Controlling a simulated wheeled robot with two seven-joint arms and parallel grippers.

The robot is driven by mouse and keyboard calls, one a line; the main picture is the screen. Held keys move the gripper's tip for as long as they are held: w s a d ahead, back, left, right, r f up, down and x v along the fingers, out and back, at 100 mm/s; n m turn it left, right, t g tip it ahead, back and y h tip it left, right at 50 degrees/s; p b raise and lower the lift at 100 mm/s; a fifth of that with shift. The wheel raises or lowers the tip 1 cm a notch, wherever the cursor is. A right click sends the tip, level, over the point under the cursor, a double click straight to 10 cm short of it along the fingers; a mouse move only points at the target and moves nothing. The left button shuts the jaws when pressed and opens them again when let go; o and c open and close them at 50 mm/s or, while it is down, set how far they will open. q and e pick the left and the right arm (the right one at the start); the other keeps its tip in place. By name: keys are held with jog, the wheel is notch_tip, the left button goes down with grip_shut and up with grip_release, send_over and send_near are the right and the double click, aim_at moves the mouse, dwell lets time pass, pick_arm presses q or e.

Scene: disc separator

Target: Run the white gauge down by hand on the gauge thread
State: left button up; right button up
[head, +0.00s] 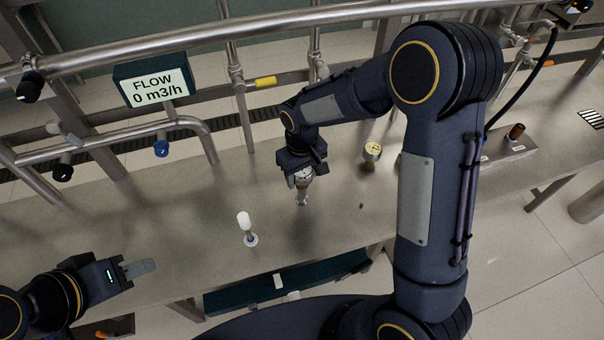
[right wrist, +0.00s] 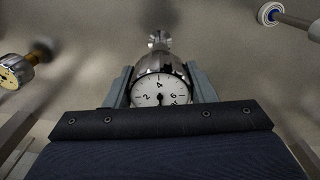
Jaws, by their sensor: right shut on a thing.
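The white gauge (right wrist: 160,90) has a round white dial with black numbers and a shiny metal case. My right gripper (head: 302,172) is shut on its case, one finger on each side, above the bench. In the right wrist view the right gripper (right wrist: 160,85) frames the dial. A small metal threaded fitting (head: 302,198) shows directly below the gauge; it also shows in the right wrist view (right wrist: 159,40). Whether the gauge's stem is engaged in the thread cannot be told. My left gripper (head: 140,268) hangs at the lower left, away from the gauge; its finger gap is not clear.
A yellow-faced gauge (head: 373,149) stands on the bench to the right. A white-topped rod on a round base (head: 244,222) stands at front left. The display (head: 154,86) reads FLOW 0 m3/h. Pipes (head: 230,45) run behind. The steel bench (head: 190,225) is mostly clear.

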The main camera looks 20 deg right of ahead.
jog(key=o, duration=1.5)
jog(key=shift+c, duration=0.2)
notch_tip(320, 180, up, 7)
jog(key=shift+r+b, duration=0.2)
jog(key=shift+b, duration=0.15)
notch_tip(320, 180, up, 4)
jog(key=p, duration=0.3)
jog(key=shift+r, duration=0.25)
jog(key=s+d+r+m+t+y, duration=0.1)
jog(key=s+d+r+y, duration=0.1)
jog(key=s+d+r, duration=0.3)
jog(key=s+d+r+m+t+y, duration=0.1)
jog(key=s+d+r+m+t, duration=0.1)
jog(key=s, duration=0.5)
jog(key=s+m+t, duration=0.2)
jog(key=s, duration=0.8)
jog(key=shift+d+f+t+y, duration=0.25)
jog(key=shift+f+t+y, duration=0.05)
jog(key=shift+f+y, duration=0.15)
